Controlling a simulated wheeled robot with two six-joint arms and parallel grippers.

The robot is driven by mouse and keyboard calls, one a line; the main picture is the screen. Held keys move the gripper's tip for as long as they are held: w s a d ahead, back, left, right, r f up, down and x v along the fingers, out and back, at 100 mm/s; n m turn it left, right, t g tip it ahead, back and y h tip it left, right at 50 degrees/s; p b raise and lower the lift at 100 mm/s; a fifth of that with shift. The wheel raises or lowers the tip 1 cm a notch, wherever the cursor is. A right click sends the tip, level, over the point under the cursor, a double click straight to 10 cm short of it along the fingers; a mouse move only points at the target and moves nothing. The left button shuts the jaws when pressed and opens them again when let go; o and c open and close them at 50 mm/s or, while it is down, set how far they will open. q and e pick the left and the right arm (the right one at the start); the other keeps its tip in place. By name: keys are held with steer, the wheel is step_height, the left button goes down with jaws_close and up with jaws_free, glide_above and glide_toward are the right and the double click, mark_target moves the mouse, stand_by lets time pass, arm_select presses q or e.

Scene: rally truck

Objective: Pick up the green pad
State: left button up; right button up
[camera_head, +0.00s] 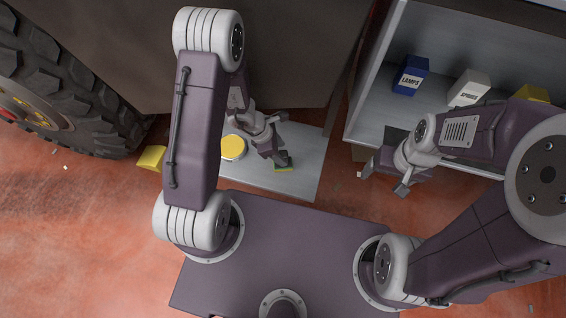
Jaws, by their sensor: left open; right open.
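The green pad (284,164) is a small dark green block with a yellowish lower edge. It lies on a light grey board (298,184) on the ground, near the board's middle right. My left gripper (279,142) is open, right at the pad's upper left side and partly over it. I cannot tell whether a finger touches the pad. My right gripper (384,181) is open and empty, to the right of the board, in front of the grey open compartment.
A round yellow-topped tin (233,147) stands on the board, left of the pad. A yellow block (151,158) lies by the big tyre (65,95). The compartment (372,117) holds a blue LAMPS box (411,76), a white SPARES box (469,89) and a yellow box (531,93).

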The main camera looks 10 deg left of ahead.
mark_target(277, 168)
arm_select(q)
steer(key=x, duration=0.2)
steer(key=b+x, duration=0.1)
steer(key=x, duration=0.1)
steer(key=shift+s+d+f, duration=0.1)
steer(key=shift+d+f, duration=0.2)
steer(key=shift+d, duration=0.1)
steer(key=shift+r, duration=0.1)
steer(key=shift+c, duration=0.3)
jaws_close()
